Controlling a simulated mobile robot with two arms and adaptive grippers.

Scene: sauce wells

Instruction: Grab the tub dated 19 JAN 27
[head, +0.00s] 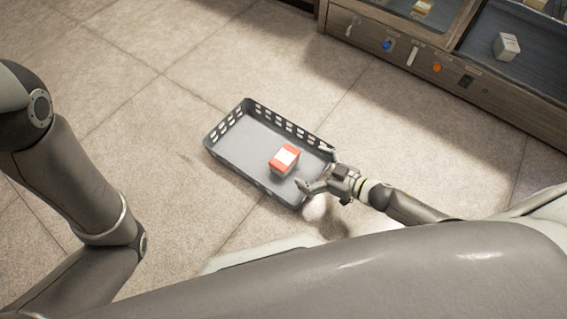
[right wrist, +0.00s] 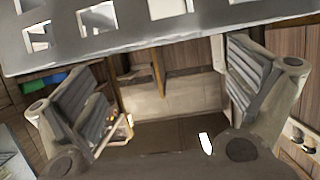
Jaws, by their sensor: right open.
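No date can be read on any tub in these views. A small white box-like tub (head: 506,46) sits in the dark well at the upper right of the head view. Another pale tub with yellow (head: 421,8) shows partly at the top edge. A red and white carton (head: 285,159) lies in a grey basket (head: 226,157). My right gripper (head: 317,168) is open at the basket's right end; in the right wrist view nothing shows held between its fingers (right wrist: 165,95). My left arm shows at the left, but its gripper is out of view.
The basket's grey wall with holes (right wrist: 200,45) crosses the top of the right wrist view. A wooden counter front (head: 450,72) with blue and orange knobs runs along the upper right. The tiled floor (head: 150,70) left of the basket is clear.

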